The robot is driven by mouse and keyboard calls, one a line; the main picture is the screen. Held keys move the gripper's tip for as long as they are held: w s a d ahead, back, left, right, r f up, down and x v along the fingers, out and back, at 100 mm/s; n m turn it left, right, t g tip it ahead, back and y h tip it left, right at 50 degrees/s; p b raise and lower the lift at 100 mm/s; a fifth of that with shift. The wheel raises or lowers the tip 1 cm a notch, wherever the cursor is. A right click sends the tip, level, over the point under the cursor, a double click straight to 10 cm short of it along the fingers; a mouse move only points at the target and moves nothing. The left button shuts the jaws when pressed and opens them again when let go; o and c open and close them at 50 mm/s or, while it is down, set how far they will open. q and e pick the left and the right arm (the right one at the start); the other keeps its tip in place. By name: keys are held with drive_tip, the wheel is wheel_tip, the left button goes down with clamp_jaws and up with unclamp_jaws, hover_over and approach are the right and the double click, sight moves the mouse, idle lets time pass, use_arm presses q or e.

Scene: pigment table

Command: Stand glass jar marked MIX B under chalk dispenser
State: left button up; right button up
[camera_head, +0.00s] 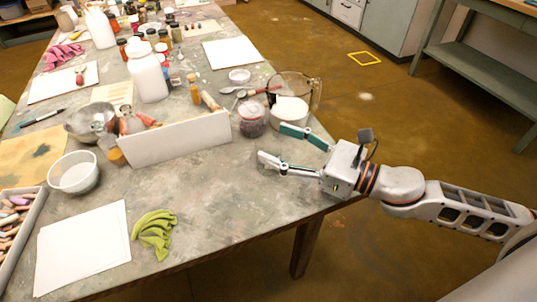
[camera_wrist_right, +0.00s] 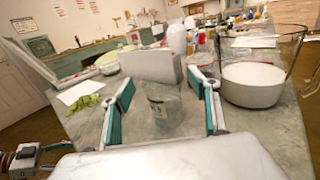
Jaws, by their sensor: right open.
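My right gripper (camera_head: 274,143) reaches in from the right over the table, open and empty, its teal-padded fingers spread. In the wrist view a clear glass jar (camera_wrist_right: 165,108) stands upright between and beyond the fingers (camera_wrist_right: 160,88), apparently untouched. In the head view a glass jar with dark contents (camera_head: 253,120) stands just beyond the upper finger. I cannot tell for sure whether it is the same jar. No chalk dispenser can be clearly made out.
A large clear vessel with white contents (camera_head: 290,108) stands close to the upper finger; it also shows in the wrist view (camera_wrist_right: 252,85). A white upright board (camera_head: 180,139) stands left of the dark jar. A green cloth (camera_head: 154,232) lies near the front edge. The table between is bare.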

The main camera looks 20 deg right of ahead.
drive_tip(key=shift+x, duration=1.25)
clamp_jaws()
